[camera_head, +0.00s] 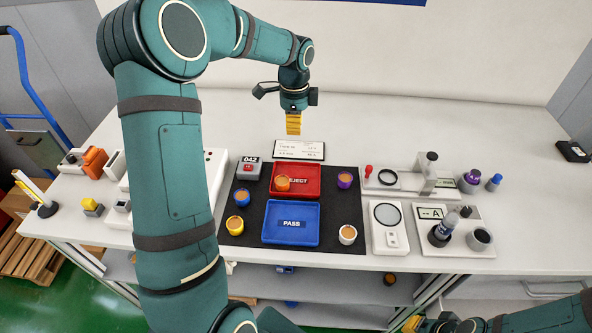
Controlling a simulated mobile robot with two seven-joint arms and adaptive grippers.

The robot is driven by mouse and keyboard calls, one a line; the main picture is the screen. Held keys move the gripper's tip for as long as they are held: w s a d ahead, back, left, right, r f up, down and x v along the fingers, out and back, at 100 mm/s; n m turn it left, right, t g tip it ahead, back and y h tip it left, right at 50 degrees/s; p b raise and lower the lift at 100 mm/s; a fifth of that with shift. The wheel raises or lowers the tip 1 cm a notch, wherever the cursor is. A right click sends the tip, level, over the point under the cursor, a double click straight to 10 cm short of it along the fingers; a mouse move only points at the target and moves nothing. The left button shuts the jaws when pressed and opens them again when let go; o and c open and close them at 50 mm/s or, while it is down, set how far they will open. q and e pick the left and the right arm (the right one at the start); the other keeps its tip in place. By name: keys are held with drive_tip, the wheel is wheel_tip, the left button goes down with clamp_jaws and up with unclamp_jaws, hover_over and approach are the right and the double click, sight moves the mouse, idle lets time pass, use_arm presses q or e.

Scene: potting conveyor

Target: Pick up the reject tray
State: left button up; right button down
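The reject tray (308,171) is a shallow red tray labelled REJECT. It lies on a black mat (338,242) in the middle of the table, just behind the blue PASS tray (291,238). An orange-topped pot (283,184) stands in its left part. My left gripper (293,124), with yellow fingertips, points down above and behind the reject tray, apart from it. Its fingers overlap in this view, so their gap is hidden. My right gripper (412,324) shows only partly at the bottom edge, away from the tray.
A white card (299,149) is behind the tray. A counter marked 042 (249,168) and several small pots (347,234) stand around on the mat. Instruments (388,228) occupy the table to the right. The far right of the table (535,200) is mostly clear.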

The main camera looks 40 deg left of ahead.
use_arm(q)
drive_tip(key=b, duration=0.2)
approach(296, 179)
drive_tip(key=w+a+f, duration=0.1)
drive_tip(key=w, duration=0.1)
drive_tip(key=w+a+f, duration=0.2)
drive_tip(key=shift+a+f, duration=0.2)
wheel_tip(296, 179, down, 5)
drive_tip(key=shift+w+d+f+b, duration=0.1)
drive_tip(key=shift+d+b, duration=0.05)
drive_tip(key=shift+b, duration=0.55)
clamp_jaws()
